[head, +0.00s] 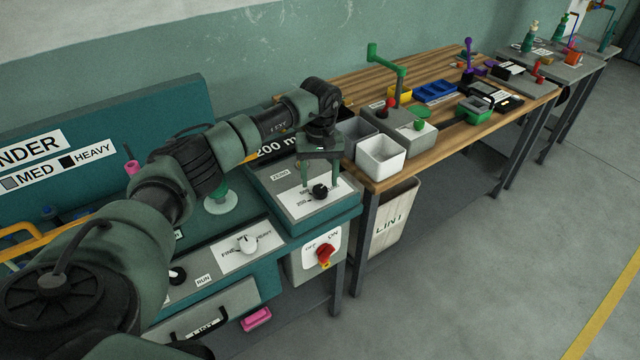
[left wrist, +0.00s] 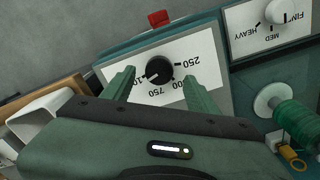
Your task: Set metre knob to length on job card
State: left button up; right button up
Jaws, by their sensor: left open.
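The black metre knob (head: 319,192) sits on a white dial plate on the teal machine's right-hand box. The dial also shows 250. My left gripper (head: 320,182) is open above the knob; in the left wrist view its fingers (left wrist: 160,90) stand on either side of it. I cannot tell whether they touch it. A sign reading "200 m" (head: 277,147) shows behind my arm, its left part possibly hidden. My right gripper is not in view.
A white fine-to-heavy knob (head: 247,243) and a red on/off switch (head: 325,254) are close by. A green thread spool (left wrist: 296,120) stands beside the dial box. A white bin (head: 381,156) sits on the wooden bench (head: 440,137) to the right.

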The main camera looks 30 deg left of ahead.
aim_at(320, 189)
pick_arm(q)
jog(key=shift+f, duration=1.6)
grip_shut()
